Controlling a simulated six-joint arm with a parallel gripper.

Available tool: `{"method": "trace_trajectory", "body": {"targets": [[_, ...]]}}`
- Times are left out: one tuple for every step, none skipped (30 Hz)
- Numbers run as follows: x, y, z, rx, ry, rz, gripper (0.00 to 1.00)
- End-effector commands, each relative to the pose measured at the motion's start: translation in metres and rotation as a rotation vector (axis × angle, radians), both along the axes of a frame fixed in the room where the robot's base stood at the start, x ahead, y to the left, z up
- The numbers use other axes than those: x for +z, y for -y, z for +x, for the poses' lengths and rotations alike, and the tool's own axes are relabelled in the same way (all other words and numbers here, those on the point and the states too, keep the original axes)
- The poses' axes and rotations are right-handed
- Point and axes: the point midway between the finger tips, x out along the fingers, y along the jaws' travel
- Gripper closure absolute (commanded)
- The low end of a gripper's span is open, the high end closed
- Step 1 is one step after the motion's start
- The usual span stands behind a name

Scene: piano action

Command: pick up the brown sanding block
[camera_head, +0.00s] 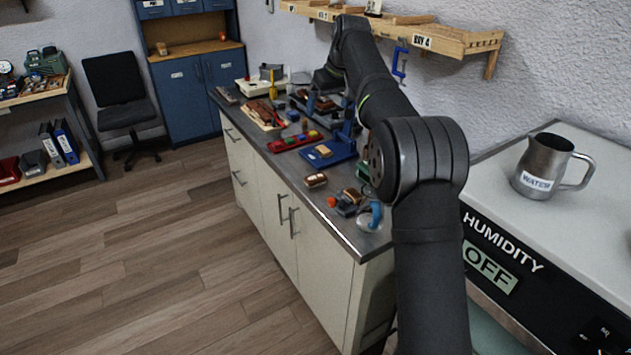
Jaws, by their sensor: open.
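A small brown block with a pale band (316,181) lies on the metal worktop near its front edge; it looks like the sanding block. A similar brown and pale block (323,151) lies on the blue tray behind it, so I cannot be sure which is the sanding block. My gripper (318,100) hangs over the back part of the worktop, beyond the blue tray and apart from both blocks. It is open; its fingers are small and dark and hard to make out against the items below.
The grey worktop (338,225) is crowded. A blue tray (340,150), a red strip with coloured knobs (293,141) and small tools near the right end (350,203) stand close together. A wooden wall shelf (440,40) is above. A steel water jug (547,165) stands right.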

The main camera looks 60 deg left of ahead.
Motion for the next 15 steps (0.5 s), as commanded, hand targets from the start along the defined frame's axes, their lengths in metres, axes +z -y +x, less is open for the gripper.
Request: {"method": "trace_trajectory", "body": {"targets": [[-0.017,0.002,-0.001,0.0,-0.003,-0.007,0.11],[-0.03,0.002,-0.001,0.0,-0.003,-0.008,0.11],[-0.044,0.002,-0.001,0.0,-0.003,-0.007,0.11],[-0.056,0.002,-0.001,0.0,-0.003,-0.008,0.11],[-0.066,0.002,-0.001,-0.001,-0.004,-0.007,0.11],[-0.08,0.001,0.0,-0.001,-0.004,-0.007,0.11],[-0.087,0.001,0.0,0.0,-0.002,-0.005,0.11],[-0.094,0.001,0.0,0.0,-0.002,-0.004,0.11],[-0.103,0.001,0.0,0.001,-0.002,-0.004,0.11],[-0.108,0.0,0.0,0.0,-0.001,-0.003,0.11],[-0.112,0.0,0.0,0.0,-0.001,-0.002,0.11],[-0.116,-0.001,0.0,0.0,-0.001,-0.001,0.11],[-0.12,-0.002,0.0,0.0,-0.001,-0.001,0.11],[-0.125,-0.004,0.0,0.0,-0.001,-0.002,0.11],[-0.131,-0.006,0.0,0.001,-0.002,-0.003,0.11]]}}
